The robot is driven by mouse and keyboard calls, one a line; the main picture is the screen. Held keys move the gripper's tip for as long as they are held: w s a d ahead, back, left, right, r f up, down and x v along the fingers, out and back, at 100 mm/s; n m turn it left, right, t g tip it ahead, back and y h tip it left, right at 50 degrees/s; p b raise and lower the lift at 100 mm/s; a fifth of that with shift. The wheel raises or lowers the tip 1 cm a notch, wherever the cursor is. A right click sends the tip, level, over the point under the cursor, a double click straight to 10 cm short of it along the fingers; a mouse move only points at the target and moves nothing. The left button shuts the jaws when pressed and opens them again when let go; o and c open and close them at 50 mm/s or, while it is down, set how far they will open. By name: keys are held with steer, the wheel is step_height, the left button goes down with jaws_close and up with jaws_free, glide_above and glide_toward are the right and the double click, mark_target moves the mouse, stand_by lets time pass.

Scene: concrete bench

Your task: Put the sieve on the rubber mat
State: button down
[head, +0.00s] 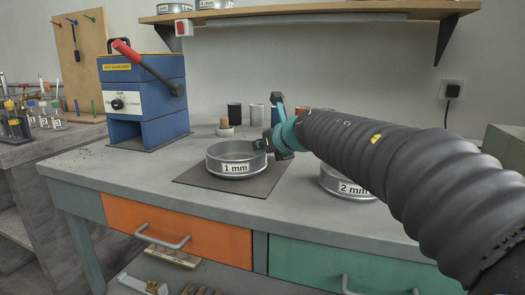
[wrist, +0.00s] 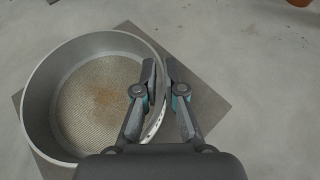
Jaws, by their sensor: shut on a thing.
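The sieve (head: 236,159) is a round metal pan labelled "1 mm", and it is over the dark rubber mat (head: 262,186) on the bench. In the wrist view the sieve (wrist: 92,95) shows its mesh with a brownish patch, and the mat (wrist: 215,105) shows around it. My gripper (head: 265,145) is at the sieve's right side. In the wrist view my gripper (wrist: 160,80) is shut on the sieve's wall, one finger inside and one outside. The sieve looks level; I cannot tell whether its base touches the mat.
A second sieve labelled "2 mm" (head: 345,184) stands right of the mat, partly behind my arm. A blue press (head: 145,98) with a red handle stands at the left. Several small cylinders (head: 256,114) stand at the back. The bench front left of the mat is clear.

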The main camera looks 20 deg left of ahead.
steer(key=shift+f, duration=0.15)
steer(key=c, duration=1.3)
jaws_free()
steer(key=shift+r, duration=0.2)
steer(key=p+v, duration=0.1)
steer(key=v, duration=1.1)
steer(key=shift+f, duration=0.1)
